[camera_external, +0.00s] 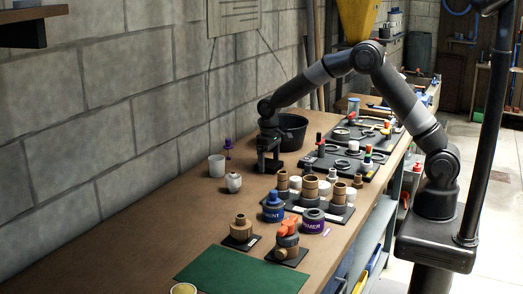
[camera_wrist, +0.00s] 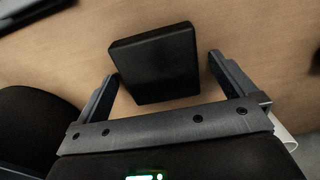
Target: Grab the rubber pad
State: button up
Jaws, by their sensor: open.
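The rubber pad (camera_wrist: 155,62) is a black, flat, roughly square block in the middle of the wrist view, over the wooden bench top. My gripper (camera_wrist: 164,72) is open, with one finger on each side of the pad. In the external view my gripper (camera_external: 268,164) is low over the bench, pointing down, beside the black bucket. I cannot make out the pad apart from the gripper there.
On the wooden bench (camera_external: 150,225), a black bucket (camera_external: 293,132) stands just behind my gripper. A white cup (camera_external: 217,166) and a small pale jar (camera_external: 233,183) are at left. Racks of fittings (camera_external: 310,208) are in front. A green mat (camera_external: 240,272) lies near.

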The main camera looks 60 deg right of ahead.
jog(key=shift+c, duration=0.2)
jog(key=c, duration=1.1)
jog(key=shift+r, duration=0.15)
